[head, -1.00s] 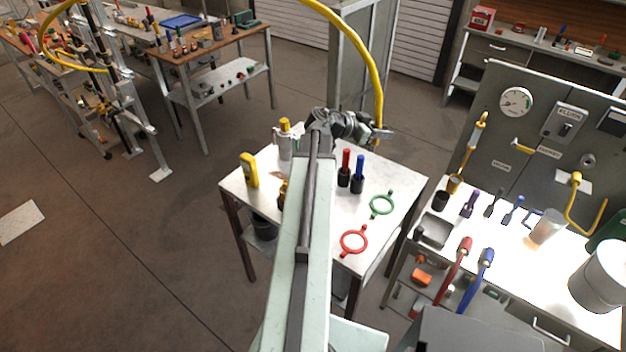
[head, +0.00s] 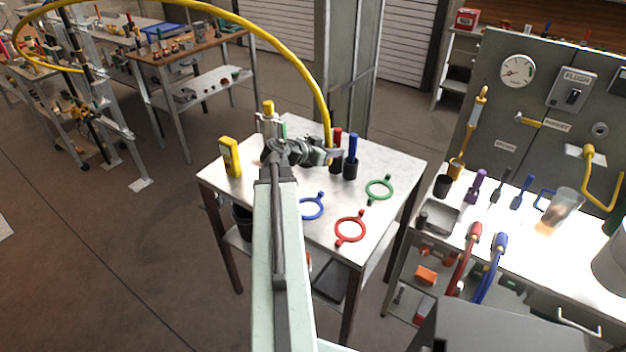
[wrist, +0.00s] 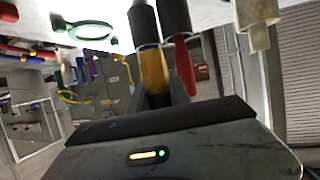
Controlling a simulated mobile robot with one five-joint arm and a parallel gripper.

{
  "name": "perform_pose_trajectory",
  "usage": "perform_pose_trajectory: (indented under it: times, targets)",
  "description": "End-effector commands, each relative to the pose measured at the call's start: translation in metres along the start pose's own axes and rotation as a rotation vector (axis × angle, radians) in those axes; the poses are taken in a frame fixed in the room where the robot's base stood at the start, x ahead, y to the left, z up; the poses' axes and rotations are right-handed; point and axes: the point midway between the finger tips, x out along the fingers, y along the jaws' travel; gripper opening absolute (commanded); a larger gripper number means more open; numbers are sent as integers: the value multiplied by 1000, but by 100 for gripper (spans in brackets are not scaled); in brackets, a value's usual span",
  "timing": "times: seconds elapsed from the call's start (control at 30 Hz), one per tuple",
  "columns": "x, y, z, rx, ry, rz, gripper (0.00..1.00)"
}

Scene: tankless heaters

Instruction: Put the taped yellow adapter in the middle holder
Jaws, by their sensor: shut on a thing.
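My gripper (head: 328,157) is over the small white-topped table, shut on the end of a yellow hose, which I take to be the yellow adapter. In the wrist view the yellow adapter (wrist: 154,72) shows between the jaws, with a pale band at its top edge; I cannot make out tape. A red-topped piece (head: 338,137) and a blue-topped piece (head: 352,143) stand upright in black holders just right of my gripper. The red piece also shows beside the jaws in the wrist view (wrist: 185,68). I cannot tell which holder is the middle one.
The yellow hose (head: 300,70) arches up from my gripper to the upper left. Blue (head: 322,214), red (head: 350,240) and green (head: 379,188) rings lie on the table. A yellow meter (head: 230,157) and a grey, yellow-topped fitting (head: 268,118) stand on the left side.

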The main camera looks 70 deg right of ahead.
Motion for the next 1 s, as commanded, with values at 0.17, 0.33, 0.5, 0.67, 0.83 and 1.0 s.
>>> perform_pose_trajectory:
  times: [0.17, 0.33, 0.5, 0.67, 0.83, 1.0]
  targets:
    - [3, 0, 8, 0, 0, -1, 0]
    - [17, 0, 42, 0, 0, 0, 0]
    - [25, -1, 61, 0, 0, -1, 0]
    - [26, -1, 64, 0, 0, -1, 0]
    - [37, -1, 92, 0, 0, -1, 0]
    - [37, -1, 92, 0, 0, -1, 0]
